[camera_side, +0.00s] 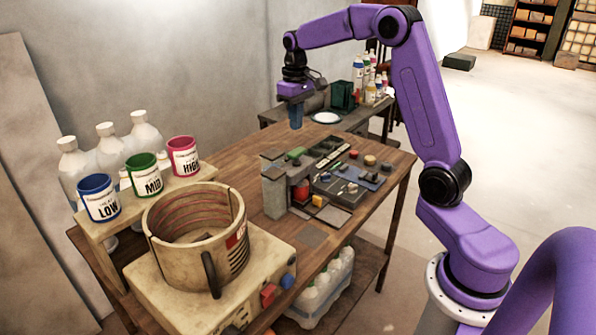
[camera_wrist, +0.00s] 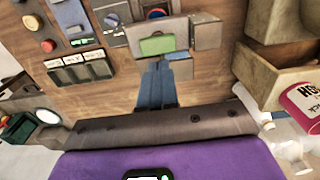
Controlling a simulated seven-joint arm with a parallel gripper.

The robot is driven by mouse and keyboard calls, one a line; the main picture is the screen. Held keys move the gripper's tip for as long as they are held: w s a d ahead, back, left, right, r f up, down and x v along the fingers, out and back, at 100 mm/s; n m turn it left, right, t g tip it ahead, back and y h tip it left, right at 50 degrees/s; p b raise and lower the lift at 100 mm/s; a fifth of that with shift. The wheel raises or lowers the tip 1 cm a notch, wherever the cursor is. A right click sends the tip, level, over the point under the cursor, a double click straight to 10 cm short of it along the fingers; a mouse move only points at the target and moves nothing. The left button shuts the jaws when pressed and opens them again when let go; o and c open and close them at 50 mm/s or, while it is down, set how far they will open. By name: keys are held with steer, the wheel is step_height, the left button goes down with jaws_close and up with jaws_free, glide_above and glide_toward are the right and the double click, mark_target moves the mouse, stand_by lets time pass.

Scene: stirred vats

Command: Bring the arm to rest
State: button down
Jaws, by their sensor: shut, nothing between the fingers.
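My gripper (camera_side: 296,117) hangs from the purple arm above the far part of the wooden table (camera_side: 245,165). Its blue fingers point down and are together with nothing between them. In the wrist view the blue fingers (camera_wrist: 157,85) show side by side over the bare wood, near a green block (camera_wrist: 157,45) on a grey unit. A gap seems to lie between the fingertips and the tabletop; I cannot tell how large it is.
A round vat (camera_side: 197,240) stands on a beige control box at the front left. Blue, green and pink cups labelled LOW (camera_side: 98,198), MID (camera_side: 142,174) and HIGH (camera_side: 183,157) stand on a shelf. A panel with buttons (camera_side: 345,185) is mid-table. Bottles (camera_side: 366,75) stand behind.

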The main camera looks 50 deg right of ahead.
steer(key=s+a+n, duration=0.7)
steer(key=s+a, duration=0.9)
steer(key=a, duration=0.2)
steer(key=s+f+n, duration=0.2)
steer(key=s, duration=0.7)
steer(key=s+f+n, duration=0.2)
steer(key=s+n, duration=0.1)
steer(key=s, duration=0.7)
steer(key=shift+a+n, duration=0.3)
steer(key=shift+a, duration=0.15)
